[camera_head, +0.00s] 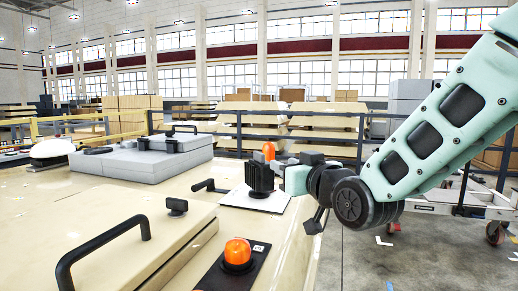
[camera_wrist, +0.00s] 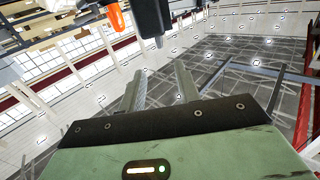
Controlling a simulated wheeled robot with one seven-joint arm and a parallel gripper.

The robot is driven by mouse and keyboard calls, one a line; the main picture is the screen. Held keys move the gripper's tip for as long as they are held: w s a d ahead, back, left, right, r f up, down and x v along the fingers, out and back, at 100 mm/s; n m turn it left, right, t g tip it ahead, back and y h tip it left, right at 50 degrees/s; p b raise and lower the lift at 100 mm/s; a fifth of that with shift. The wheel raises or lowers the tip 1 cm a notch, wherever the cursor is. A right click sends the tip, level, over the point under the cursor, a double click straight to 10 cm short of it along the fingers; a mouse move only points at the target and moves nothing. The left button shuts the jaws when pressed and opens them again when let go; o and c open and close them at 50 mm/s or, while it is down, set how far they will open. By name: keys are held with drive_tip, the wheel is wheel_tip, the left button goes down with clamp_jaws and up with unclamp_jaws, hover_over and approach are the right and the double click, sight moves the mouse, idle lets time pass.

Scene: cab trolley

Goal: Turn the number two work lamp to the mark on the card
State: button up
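A black lamp-like body (camera_head: 260,177) stands upright on a white card (camera_head: 237,198) on the beige cab top. I cannot read a number on it or make out a mark on the card. My gripper (camera_head: 288,176) is at its right side, close to it; whether they touch is unclear. In the wrist view, the two pale fingers (camera_wrist: 158,78) stand apart with nothing seen between them. A black part (camera_wrist: 150,18), likely the lamp, shows beyond the fingertips at the top edge, next to an orange dome (camera_wrist: 115,16).
An orange beacon (camera_head: 238,250) on a black plate is in front, and another orange dome (camera_head: 268,148) shows behind the black body. A hatch with a black handle (camera_head: 105,243) is at left. Grey boxes (camera_head: 140,158) lie behind. A dark rail (camera_head: 330,140) runs beyond.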

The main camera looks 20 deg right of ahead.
sight(263, 155)
drive_tip(key=w+p, duration=0.1)
drive_tip(key=p, duration=0.2)
drive_tip(key=w+p, duration=0.1)
drive_tip(key=p, duration=0.3)
drive_tip(key=shift+w+a+r+p, duration=0.1)
drive_tip(key=shift+a+r+p, duration=0.05)
drive_tip(key=shift+r+p, duration=0.2)
drive_tip(key=shift+p, duration=0.5)
drive_tip(key=w, duration=0.4)
drive_tip(key=w+a+p, duration=0.1)
drive_tip(key=w, duration=0.2)
drive_tip(key=w+a, duration=0.1)
drive_tip(key=w, duration=0.3)
drive_tip(key=shift+w+f, duration=0.3)
clamp_jaws()
